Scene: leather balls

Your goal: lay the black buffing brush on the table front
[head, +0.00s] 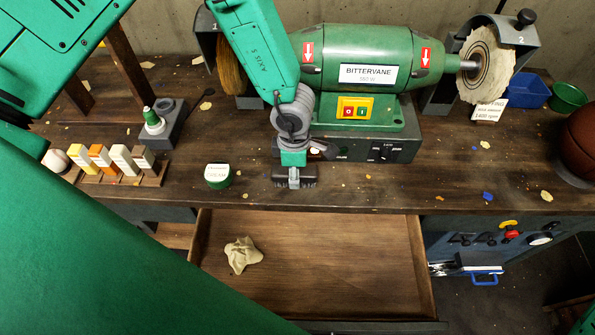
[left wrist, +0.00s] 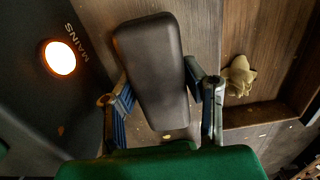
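The black buffing brush (left wrist: 155,70) is a dark, rounded block that lies between the two fingers of my left gripper (left wrist: 160,88) in the left wrist view. The finger pads sit against its two long sides. In the head view my left gripper (head: 294,170) points down in front of the green grinder, with the dark brush (head: 307,180) under it, partly hidden by the fingers. The brush is over the table front (head: 345,196), behind the open drawer. Whether it touches the wood cannot be told. My right gripper is not in view.
The green grinder (head: 368,52) stands behind the brush. A green tin (head: 218,176) is to the left, near a rack of coloured bars (head: 120,178). The open drawer (head: 340,260) holds a beige cloth (head: 242,255). Wood right of the brush is mostly clear.

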